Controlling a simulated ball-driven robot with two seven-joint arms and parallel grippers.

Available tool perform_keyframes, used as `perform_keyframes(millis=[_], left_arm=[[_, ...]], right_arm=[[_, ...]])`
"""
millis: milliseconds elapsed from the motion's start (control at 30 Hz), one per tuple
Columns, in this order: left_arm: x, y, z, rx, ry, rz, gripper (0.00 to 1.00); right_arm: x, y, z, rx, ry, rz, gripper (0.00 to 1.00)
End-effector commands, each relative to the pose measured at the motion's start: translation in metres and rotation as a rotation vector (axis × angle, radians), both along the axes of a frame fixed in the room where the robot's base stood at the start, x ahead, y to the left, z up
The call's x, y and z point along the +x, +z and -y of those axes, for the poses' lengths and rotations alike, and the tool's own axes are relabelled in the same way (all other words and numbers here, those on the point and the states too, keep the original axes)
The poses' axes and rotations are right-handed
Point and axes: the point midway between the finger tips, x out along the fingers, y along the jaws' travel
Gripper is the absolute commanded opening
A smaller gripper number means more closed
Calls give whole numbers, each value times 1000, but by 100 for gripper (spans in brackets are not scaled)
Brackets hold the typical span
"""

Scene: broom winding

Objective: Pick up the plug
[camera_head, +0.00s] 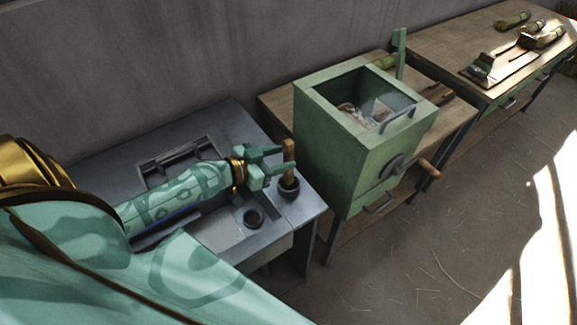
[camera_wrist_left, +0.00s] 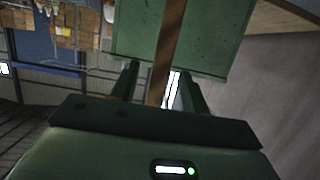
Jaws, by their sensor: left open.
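The plug (camera_head: 289,149) appears as an upright brown wooden stick in a dark round cup (camera_head: 288,188) at the right end of the grey metal bench. My left gripper (camera_head: 284,161) is at the stick with its fingers open. In the left wrist view the stick (camera_wrist_left: 167,52) runs between the two fingers (camera_wrist_left: 158,82), and a gap shows beside it on the right. My right gripper is not in view.
A green box (camera_head: 345,155) with a crank and an open top stands close to the right of the plug on a wooden table (camera_head: 452,118). Another table (camera_head: 440,50) at the back right holds brushes.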

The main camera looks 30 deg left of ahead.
Motion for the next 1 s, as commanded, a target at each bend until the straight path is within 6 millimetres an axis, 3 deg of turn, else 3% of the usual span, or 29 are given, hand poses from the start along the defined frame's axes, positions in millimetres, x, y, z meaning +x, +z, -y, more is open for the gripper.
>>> perform_keyframes(millis=[300,600,767,1000], left_arm=[[41,-12,16,-2,2,1,45],[46,-15,18,0,1,0,45],[46,-14,18,0,1,0,1],[46,-14,18,0,1,1,0]], right_arm=[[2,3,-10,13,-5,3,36],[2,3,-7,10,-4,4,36],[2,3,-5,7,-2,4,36],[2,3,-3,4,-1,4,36]])
